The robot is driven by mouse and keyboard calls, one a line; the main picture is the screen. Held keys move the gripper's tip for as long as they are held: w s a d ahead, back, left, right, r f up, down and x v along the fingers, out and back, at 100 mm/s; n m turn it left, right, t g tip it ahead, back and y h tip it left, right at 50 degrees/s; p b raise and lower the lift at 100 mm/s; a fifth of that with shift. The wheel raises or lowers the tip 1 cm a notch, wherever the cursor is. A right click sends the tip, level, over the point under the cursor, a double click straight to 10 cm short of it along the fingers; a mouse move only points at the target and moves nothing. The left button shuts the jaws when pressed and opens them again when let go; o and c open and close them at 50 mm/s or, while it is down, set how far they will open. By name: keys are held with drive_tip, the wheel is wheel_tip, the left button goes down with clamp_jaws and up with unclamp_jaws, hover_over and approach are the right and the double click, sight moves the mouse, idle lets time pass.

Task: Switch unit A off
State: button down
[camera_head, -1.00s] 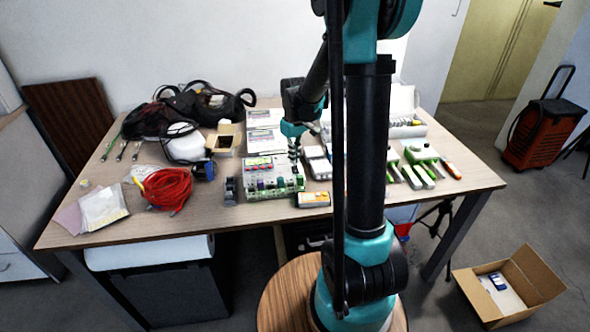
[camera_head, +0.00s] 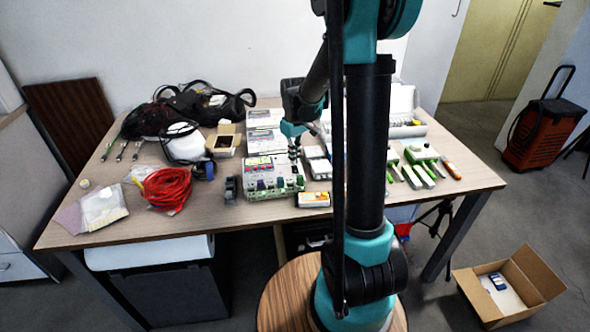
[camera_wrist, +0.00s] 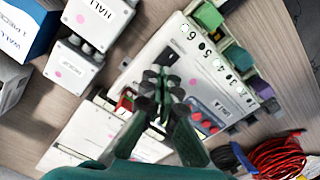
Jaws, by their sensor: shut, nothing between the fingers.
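The white unit (camera_head: 258,191) stands on the table left of my arm, with coloured modules along its front edge. In the wrist view the unit (camera_wrist: 185,42) shows printed numbers, green and purple blocks on one edge, red buttons (camera_wrist: 203,118) and a small label that seems to read "UNIT A" (camera_wrist: 223,103). My gripper (camera_head: 294,157) is over the unit's right part. In the wrist view my gripper (camera_wrist: 160,82) is shut and empty, its fingers in front of the panel. They hide part of it; I cannot tell whether they touch it or how the switch stands.
A red cable coil (camera_head: 167,188) and a dark bag (camera_head: 150,120) lie to the left. Boxed sensors (camera_head: 316,160) stand right of the unit, with a white-and-orange device (camera_head: 313,199) in front. Bare table (camera_head: 235,215) lies in front of the unit.

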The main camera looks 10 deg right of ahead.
sight(294, 167)
drive_tip(key=shift+f, duration=1)
idle(0.5)
drive_tip(key=shift+r, duration=3.55)
drive_tip(key=s+d+f+m+t, duration=0.2)
drive_tip(key=s+f+m, duration=0.1)
drive_tip(key=s, duration=0.8)
drive_tip(key=s+d+f+m+t, duration=0.2)
drive_tip(key=s+f+m, duration=0.1)
drive_tip(key=s, duration=0.8)
